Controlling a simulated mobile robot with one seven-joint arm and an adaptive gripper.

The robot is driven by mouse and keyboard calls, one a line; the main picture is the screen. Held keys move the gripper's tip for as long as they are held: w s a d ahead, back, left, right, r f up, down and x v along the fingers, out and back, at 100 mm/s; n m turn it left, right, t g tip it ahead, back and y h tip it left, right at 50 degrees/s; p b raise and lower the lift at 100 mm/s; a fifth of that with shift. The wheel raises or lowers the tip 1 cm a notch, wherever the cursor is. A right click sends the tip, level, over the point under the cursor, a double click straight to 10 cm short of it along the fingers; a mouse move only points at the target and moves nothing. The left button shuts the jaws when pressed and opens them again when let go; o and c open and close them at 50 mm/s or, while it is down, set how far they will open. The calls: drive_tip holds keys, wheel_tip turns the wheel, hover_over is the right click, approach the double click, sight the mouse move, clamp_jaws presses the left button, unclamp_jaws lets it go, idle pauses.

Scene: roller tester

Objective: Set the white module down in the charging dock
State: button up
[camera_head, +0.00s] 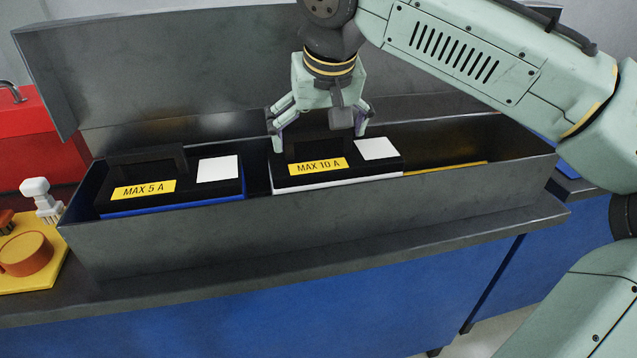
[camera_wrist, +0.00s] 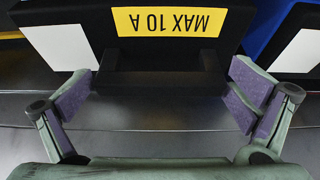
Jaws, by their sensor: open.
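The white module (camera_head: 345,179) has a black top, a white lower edge, a yellow "MAX 10 A" label and a white square. It sits in the middle of a long grey open box (camera_head: 330,228). My gripper (camera_head: 319,140) is open above it, with fingers on either side of its black handle. In the wrist view the handle (camera_wrist: 160,84) lies between the spread fingers, and I see no grip on it. I cannot tell from the pictures which part is the charging dock.
A blue-edged module (camera_head: 170,205) labelled "MAX 5 A" sits to the left in the same box. The box's right part looks empty, with a yellow strip (camera_head: 446,168) along it. The raised lid (camera_head: 170,65) stands behind. A yellow plate (camera_head: 30,275) with knobs lies at left.

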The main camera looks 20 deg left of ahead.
drive_tip(key=shift+w+f, duration=0.1)
drive_tip(key=shift+f, duration=0.25)
drive_tip(key=shift+c, duration=0.4)
drive_tip(key=c, duration=1.5)
drive_tip(key=shift+a+r, duration=0.1)
drive_tip(key=shift+r, duration=0.05)
drive_tip(key=shift+r, duration=0.1)
wheel_tip(320, 180, up, 18)
drive_tip(key=s+d, duration=0.3)
drive_tip(key=s, duration=0.2)
drive_tip(key=s+d, duration=0.3)
drive_tip(key=s, duration=0.2)
drive_tip(key=s+d+b, duration=0.1)
drive_tip(key=s+d, duration=0.3)
drive_tip(key=s, duration=0.1)
